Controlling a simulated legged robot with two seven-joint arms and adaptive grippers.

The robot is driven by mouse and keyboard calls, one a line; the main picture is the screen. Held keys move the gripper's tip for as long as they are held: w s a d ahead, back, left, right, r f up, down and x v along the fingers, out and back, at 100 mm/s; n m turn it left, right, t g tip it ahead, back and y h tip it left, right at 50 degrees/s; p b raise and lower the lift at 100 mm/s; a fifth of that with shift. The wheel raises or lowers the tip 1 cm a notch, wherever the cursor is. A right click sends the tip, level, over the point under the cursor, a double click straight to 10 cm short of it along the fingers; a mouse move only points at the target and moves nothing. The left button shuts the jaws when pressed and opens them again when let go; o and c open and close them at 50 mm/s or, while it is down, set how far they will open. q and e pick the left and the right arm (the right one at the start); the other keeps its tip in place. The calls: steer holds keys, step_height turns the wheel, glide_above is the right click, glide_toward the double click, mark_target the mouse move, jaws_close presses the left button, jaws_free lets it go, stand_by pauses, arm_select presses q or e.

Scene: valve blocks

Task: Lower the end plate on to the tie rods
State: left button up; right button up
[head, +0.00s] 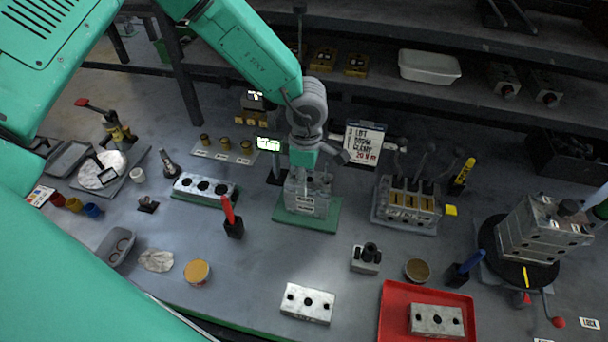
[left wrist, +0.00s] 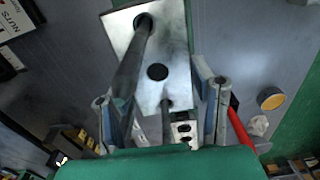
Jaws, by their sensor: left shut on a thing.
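My left gripper (head: 308,166) reaches down over the valve stack (head: 306,200) on the green mat (head: 290,218). In the left wrist view its fingers (left wrist: 164,94) are shut on the sides of the pale metal end plate (left wrist: 177,42). The plate has a dark middle hole. A long dark tie rod (left wrist: 133,65) stands at its upper-left hole, and a shorter rod (left wrist: 167,106) shows at its lower end. The gripper hides part of the plate in the head view. I cannot tell whether the plate touches the stack below. My right gripper is not in view.
A silver block (head: 205,187) and a red-handled tool (head: 232,222) stand left of the stack. A slotted valve block (head: 408,205) stands right. Loose plates lie in front, one on a red tray (head: 393,310). A small display (head: 268,144) stands close behind the gripper.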

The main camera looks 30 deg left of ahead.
mark_target(309, 179)
arm_select(q)
steer(key=shift+d+f, duration=0.2)
steer(key=shift+f, duration=0.1)
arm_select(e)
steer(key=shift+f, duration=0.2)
arm_select(q)
steer(key=o, duration=1.5)
steer(key=shift+w, duration=0.1)
steer(key=shift+d, duration=0.15)
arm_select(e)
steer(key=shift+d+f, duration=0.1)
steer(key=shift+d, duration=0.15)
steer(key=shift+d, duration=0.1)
arm_select(q)
steer(key=shift+r, duration=0.5)
step_height(309, 179, up, 11)
steer(key=shift+d+f, duration=0.1)
steer(key=shift+d, duration=0.05)
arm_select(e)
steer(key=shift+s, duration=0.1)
